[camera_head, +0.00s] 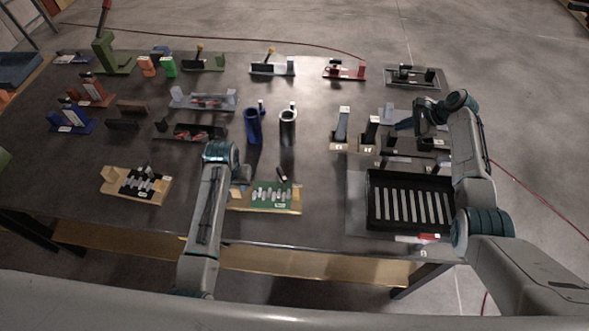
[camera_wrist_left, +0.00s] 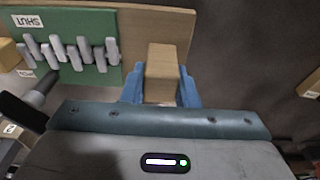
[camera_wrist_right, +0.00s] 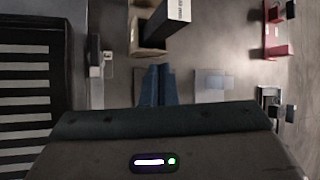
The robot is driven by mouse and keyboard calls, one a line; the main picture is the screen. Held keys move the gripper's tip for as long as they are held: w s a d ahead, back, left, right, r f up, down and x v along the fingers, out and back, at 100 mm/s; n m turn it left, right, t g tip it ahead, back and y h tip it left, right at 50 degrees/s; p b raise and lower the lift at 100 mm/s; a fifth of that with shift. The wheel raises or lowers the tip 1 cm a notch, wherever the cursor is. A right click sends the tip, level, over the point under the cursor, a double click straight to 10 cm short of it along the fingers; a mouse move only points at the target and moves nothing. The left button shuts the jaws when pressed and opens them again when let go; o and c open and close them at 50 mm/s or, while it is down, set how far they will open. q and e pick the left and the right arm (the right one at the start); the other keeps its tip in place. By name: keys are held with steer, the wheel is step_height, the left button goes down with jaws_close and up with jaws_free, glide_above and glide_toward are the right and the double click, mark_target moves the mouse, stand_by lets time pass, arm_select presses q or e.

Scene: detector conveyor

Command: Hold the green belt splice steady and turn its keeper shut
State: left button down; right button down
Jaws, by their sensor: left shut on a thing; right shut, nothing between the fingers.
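The green belt splice (camera_head: 284,205), a green plate with a row of grey links on a wooden base, sits near the table's front edge; in the left wrist view its green plate (camera_wrist_left: 102,78) carries a SHUT label. Its dark keeper lever (camera_head: 282,174) sticks up at the back edge; a dark lever also shows in the left wrist view (camera_wrist_left: 40,92). My left gripper (camera_head: 240,182) is shut on the wooden block (camera_wrist_left: 160,72) at the end of the splice's base. My right gripper (camera_wrist_right: 158,72) is shut and empty, over the right part of the table.
A similar black splice (camera_head: 125,183) on wood lies to the left. A black slatted tray (camera_head: 372,212) stands at front right, below my right arm. Blue (camera_head: 253,127) and grey (camera_head: 288,128) cylinders stand behind the green splice. Several fixtures line the back.

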steer(key=s+a+n+g+y, duration=0.15)
steer(key=s+a+g, duration=0.25)
steer(key=a, duration=0.8)
steer(key=n+g, duration=0.3)
steer(key=g, duration=0.2)
glide_toward(282, 180)
step_height(282, 180, down, 4)
steer(key=shift+s+a+f+h, duration=0.15)
steer(key=shift+s+a, duration=0.15)
steer(key=shift+a, duration=0.2)
steer(key=shift+s+a+f+h, duration=0.1)
steer(key=shift+s+a, duration=0.25)
steer(key=shift+a, duration=0.15)
steer(key=shift+s+a+r, duration=0.1)
steer(key=shift+s+a, duration=0.2)
steer(key=shift+a, duration=0.15)
